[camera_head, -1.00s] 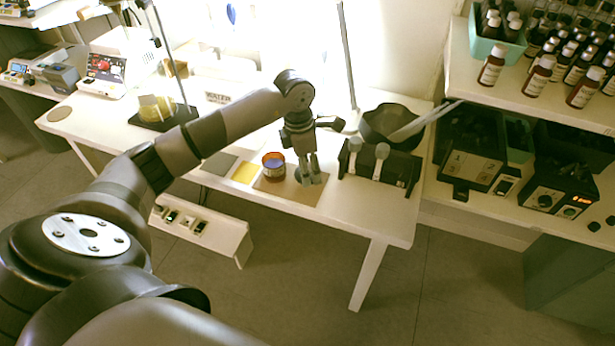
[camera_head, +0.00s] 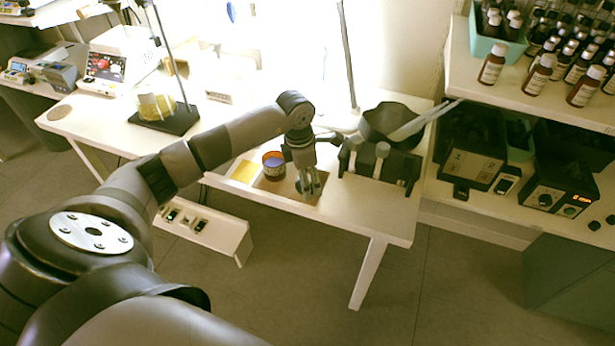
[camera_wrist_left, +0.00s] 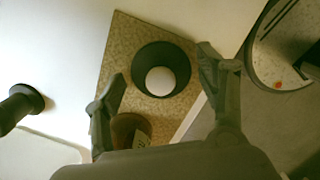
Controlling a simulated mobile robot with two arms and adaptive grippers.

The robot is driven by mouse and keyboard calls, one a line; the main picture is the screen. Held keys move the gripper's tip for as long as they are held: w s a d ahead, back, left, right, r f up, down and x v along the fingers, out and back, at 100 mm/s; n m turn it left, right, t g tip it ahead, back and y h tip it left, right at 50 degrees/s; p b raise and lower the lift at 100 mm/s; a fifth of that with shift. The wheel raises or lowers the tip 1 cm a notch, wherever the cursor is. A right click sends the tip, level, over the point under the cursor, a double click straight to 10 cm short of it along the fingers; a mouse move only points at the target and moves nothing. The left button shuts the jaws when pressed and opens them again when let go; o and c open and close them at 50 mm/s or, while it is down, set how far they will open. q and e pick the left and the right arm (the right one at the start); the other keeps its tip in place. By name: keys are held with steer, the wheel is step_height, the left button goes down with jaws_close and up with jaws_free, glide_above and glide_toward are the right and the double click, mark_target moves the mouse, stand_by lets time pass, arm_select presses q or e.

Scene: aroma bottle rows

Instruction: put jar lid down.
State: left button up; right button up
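The jar lid (camera_wrist_left: 147,58), a dark round piece with a pale disc in its middle, lies on the tan mat (camera_wrist_left: 118,48) in the left wrist view. My left gripper (camera_head: 309,190) is low over the mat at the table's front edge in the head view. In the wrist view its two fingers (camera_wrist_left: 162,70) are spread on either side of the lid, with a gap visible at each side. The open amber jar (camera_head: 273,168) with a dark label stands upright on the mat, left of the gripper; the wrist view shows it partly hidden (camera_wrist_left: 130,128). My right gripper is not in view.
A yellow square (camera_head: 243,171) lies left of the jar. A shelf with several brown bottles (camera_head: 537,75) is at the right. The table's front edge is close.

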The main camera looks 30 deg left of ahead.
arm_select(q)
steer(key=shift+o, duration=0.2)
steer(key=shift+r, duration=0.25)
step_height(320, 180, up, 12)
steer(key=s+a, duration=0.1)
steer(key=shift+b, duration=0.35)
steer(key=shift+s+f, duration=0.1)
steer(key=shift+f, duration=0.1)
